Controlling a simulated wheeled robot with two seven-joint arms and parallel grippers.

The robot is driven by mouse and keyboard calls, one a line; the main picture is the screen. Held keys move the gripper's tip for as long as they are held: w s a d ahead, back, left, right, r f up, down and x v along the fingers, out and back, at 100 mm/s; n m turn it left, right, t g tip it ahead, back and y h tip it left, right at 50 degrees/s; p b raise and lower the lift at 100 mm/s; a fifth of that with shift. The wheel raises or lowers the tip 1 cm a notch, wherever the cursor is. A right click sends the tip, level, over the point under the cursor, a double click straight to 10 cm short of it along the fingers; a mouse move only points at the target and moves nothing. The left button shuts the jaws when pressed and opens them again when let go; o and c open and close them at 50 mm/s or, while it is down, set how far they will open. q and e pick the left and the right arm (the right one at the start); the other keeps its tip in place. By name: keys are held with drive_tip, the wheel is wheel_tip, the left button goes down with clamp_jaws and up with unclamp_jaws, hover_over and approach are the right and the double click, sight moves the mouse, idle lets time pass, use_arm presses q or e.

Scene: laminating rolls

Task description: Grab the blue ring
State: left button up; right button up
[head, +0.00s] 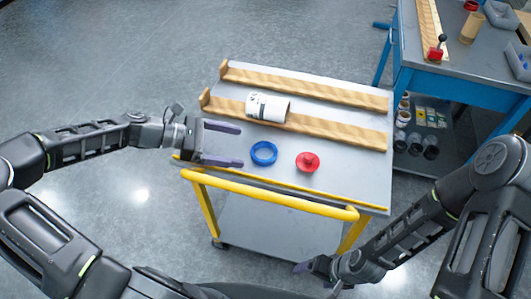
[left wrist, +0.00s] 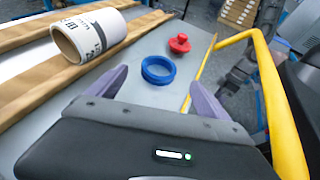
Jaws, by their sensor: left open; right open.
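The blue ring (head: 264,160) lies flat on the grey top of the cart (head: 345,170), left of a red knobbed piece (head: 307,162). In the left wrist view the blue ring (left wrist: 158,76) is ahead of the fingers, roughly between their lines and not touched. My left gripper (head: 241,145) is open and empty at the cart's left side, its two purple fingers pointing right toward the ring. My right gripper (head: 305,268) is low at the bottom, in front of the cart and away from the ring; its fingers are small and partly hidden in the head view.
A white labelled roll (head: 262,107) rests on the nearer of two wooden rails (head: 340,130) behind the ring. A yellow handle bar (head: 270,195) runs along the cart's front. A blue table (head: 462,75) with tools stands at the upper right.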

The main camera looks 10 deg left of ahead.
sight(274, 153)
use_arm(q)
drive_tip(key=shift+x, duration=1.3)
drive_tip(key=x, duration=0.5)
drive_tip(key=shift+d+f, duration=0.1)
drive_tip(key=shift+f, duration=0.05)
drive_tip(key=shift+c, duration=0.2)
drive_tip(key=c, duration=1.5)
